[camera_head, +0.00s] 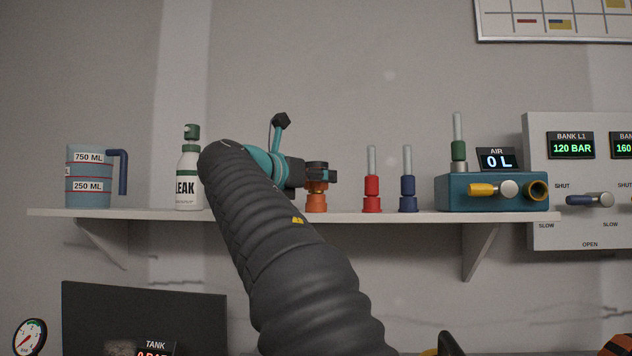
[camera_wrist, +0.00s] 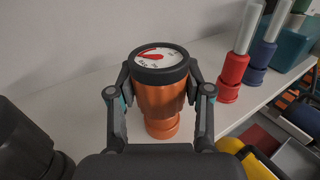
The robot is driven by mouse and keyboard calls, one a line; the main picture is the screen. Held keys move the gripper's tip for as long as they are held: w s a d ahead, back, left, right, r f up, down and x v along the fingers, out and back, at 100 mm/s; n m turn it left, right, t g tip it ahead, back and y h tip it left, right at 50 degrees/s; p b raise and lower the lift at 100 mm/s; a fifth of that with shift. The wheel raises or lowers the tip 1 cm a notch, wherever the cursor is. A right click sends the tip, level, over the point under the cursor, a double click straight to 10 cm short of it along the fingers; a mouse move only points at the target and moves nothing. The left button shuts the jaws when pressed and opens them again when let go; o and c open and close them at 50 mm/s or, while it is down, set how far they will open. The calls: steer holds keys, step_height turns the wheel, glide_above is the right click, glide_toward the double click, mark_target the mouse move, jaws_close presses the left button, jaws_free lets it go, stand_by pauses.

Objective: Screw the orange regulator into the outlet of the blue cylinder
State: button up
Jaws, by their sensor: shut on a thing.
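The orange regulator (camera_head: 316,202) stands upright on the wall shelf (camera_head: 250,215), right of my arm in the head view. In the wrist view the regulator (camera_wrist: 160,103) shows a dark-rimmed round gauge on top, with a white face and a red mark. My gripper (camera_head: 318,173) is shut on its upper body, one finger on each side; the gripper fingers also show in the wrist view (camera_wrist: 160,88). The regulator's base looks level with the shelf top, touching or very nearly so. I cannot make out the blue cylinder or its outlet in either view.
Red (camera_head: 372,193) and blue (camera_head: 408,193) fittings with clear tubes stand right of the regulator, then a teal AIR box (camera_head: 455,200). A LEAK bottle (camera_head: 187,180) and blue jug (camera_head: 90,185) stand left. A dark TANK panel (camera_head: 100,310) is below.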

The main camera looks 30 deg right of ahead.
steer(key=shift+r, duration=1.3)
jaws_close()
steer(key=shift+r, duration=0.35)
steer(key=shift+r, duration=0.1)
steer(key=shift+r, duration=0.3)
steer(key=shift+r, duration=0.2)
steer(key=shift+r, duration=0.3)
